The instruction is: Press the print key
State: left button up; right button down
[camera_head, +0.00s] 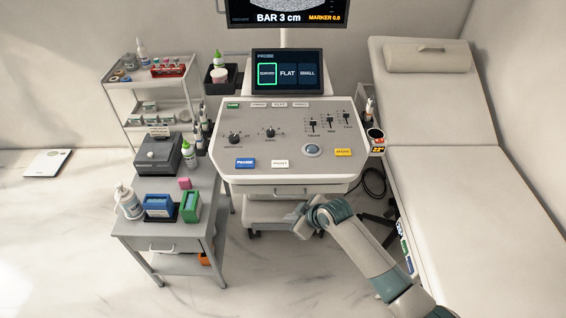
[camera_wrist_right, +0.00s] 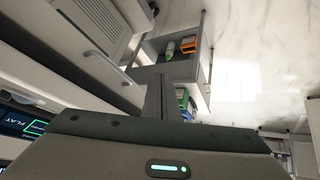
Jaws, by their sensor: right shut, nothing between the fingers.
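The ultrasound console (camera_head: 215,130) stands in the middle of the head view. A white key (camera_head: 280,163) lies near its front edge; its small lettering looks like PRINT. A blue key (camera_head: 245,163) is to its left and a yellow key (camera_head: 343,152) to its right. My right gripper (camera_head: 297,208) is below and in front of the console's front edge, apart from the keys. In the right wrist view its fingers (camera_wrist_right: 160,95) are together and empty. The keys cannot be made out in the wrist view. My left gripper is not in view.
The console screen (camera_head: 287,71) shows CURVED, FLAT and SMALL tiles, the first outlined green. Knobs, sliders and a trackball (camera_head: 312,150) share the panel. A grey cart (camera_head: 205,232) with bottles and boxes stands left, an exam couch (camera_head: 450,180) right. The floor in front is clear.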

jog(key=w+r+n, duration=0.1)
jog(key=w+r, duration=0.2)
jog(key=w+a+r+n, duration=0.1)
jog(key=w+r, duration=0.1)
jog(key=r, duration=0.1)
jog(key=w+a+r, duration=0.1)
jog(key=w+r, duration=0.2)
jog(key=shift+w+a+n+p, duration=0.1)
jog(key=shift+w+n+p, duration=0.2)
jog(key=shift+n+p, duration=0.1)
notch_tip(320, 180, up, 11)
jog(key=n+t, duration=0.1)
jog(key=n, duration=0.2)
send_over(283, 166)
jog(key=shift+y+p, duration=0.4)
jog(key=shift+f+b, duration=3.2)
jog(key=shift+f, duration=1.2)
jog(key=shift+f+b, duration=0.3)
jog(key=shift+f, duration=0.1)
